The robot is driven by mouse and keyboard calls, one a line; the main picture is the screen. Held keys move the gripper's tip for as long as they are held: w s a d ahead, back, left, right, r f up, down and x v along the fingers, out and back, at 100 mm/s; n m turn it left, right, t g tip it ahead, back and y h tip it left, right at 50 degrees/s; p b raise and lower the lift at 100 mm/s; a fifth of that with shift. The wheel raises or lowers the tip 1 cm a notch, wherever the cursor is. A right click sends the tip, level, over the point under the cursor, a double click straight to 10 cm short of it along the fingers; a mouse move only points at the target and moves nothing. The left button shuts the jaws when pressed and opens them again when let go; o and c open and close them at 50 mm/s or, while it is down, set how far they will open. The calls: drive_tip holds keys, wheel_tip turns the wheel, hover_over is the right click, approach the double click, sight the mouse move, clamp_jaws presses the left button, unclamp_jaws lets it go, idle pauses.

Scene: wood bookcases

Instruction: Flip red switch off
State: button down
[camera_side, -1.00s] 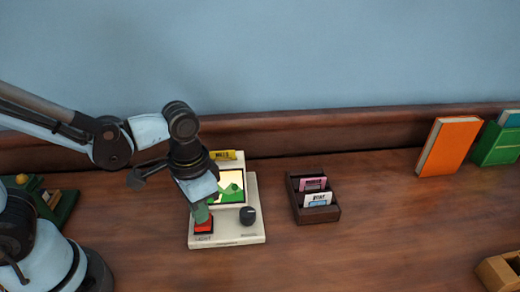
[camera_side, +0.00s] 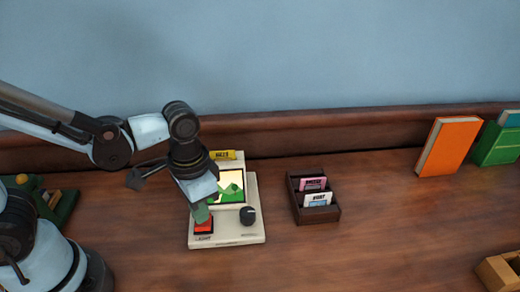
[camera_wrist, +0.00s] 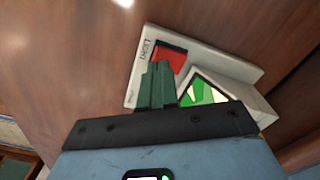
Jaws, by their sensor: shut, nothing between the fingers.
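The red switch (camera_side: 204,225) is at the front left of a cream-coloured console with a lit picture screen (camera_side: 228,187) and a dark knob (camera_side: 248,215). In the wrist view the red switch (camera_wrist: 170,58) shows beside the word "LIGHT", partly hidden by my fingers. My gripper (camera_side: 202,214) is shut and empty, its green fingertips just above the back edge of the switch. In the wrist view the closed green fingers (camera_wrist: 158,84) overlap the switch's near edge. I cannot tell whether they touch it.
A dark wooden holder (camera_side: 318,214) with small labelled cards stands right of the console. An orange book (camera_side: 448,146) and green box (camera_side: 497,147) are at the far right. A wooden box (camera_side: 497,272) sits at the front right. The desk between is clear.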

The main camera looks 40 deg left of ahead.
sight(203, 225)
drive_tip(key=shift+f, duration=1)
idle(0.9)
drive_tip(key=shift+r, duration=3.55)
drive_tip(key=shift+a, duration=0.1)
drive_tip(key=w+a+r+n+t, duration=0.3)
drive_tip(key=a+t, duration=0.4)
drive_tip(key=a, duration=0.1)
drive_tip(key=shift+w+a, duration=0.2)
drive_tip(key=shift+a, duration=0.2)
